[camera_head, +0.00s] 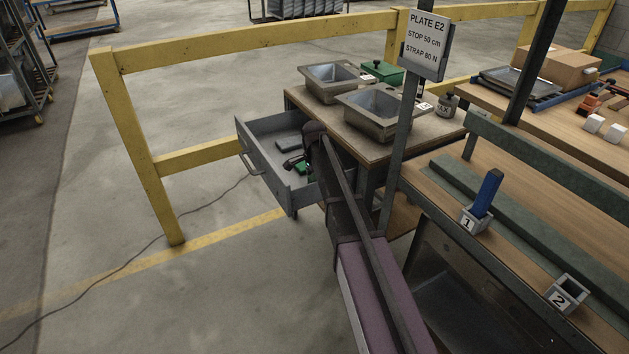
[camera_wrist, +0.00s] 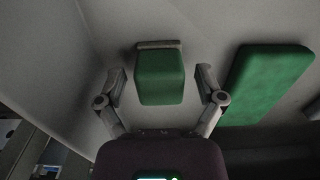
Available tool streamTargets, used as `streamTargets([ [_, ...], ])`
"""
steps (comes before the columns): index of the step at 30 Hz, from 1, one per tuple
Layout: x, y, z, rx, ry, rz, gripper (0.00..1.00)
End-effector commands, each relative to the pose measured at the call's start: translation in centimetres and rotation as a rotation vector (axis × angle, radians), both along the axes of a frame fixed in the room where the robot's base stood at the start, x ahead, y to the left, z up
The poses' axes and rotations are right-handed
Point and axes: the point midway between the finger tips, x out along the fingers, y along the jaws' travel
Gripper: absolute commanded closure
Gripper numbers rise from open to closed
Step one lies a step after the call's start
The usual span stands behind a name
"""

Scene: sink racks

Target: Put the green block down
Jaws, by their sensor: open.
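The green block (camera_wrist: 160,78) shows between the two fingers of my gripper (camera_wrist: 161,84) in the wrist view. A gap shows on each side, so the open fingers do not touch it. The block appears to be in the open grey drawer (camera_head: 266,178); its contact with the floor is hard to see. In the head view my gripper (camera_head: 297,163) reaches down into the drawer and hides much of what is there. A second, larger flat green piece (camera_wrist: 268,84) lies to the right in the wrist view.
A dark grey piece (camera_head: 288,145) lies in the drawer's back part. Two metal basins (camera_head: 330,84) and a green box (camera_head: 382,71) stand on the bench above. A sign post (camera_head: 399,140) rises right of my arm. A yellow rail (camera_head: 250,47) runs behind.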

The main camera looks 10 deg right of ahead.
Motion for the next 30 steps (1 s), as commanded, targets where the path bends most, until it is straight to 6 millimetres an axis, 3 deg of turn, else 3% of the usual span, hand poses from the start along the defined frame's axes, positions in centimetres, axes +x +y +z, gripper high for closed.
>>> streamTargets([
  [11, 0.0, 0.0, 1.0, 0.0, 0.0, 0.0, 0.12],
  [30, 0.0, -0.1, 6.2, 0.0, 0.0, -0.001, 0.12],
])
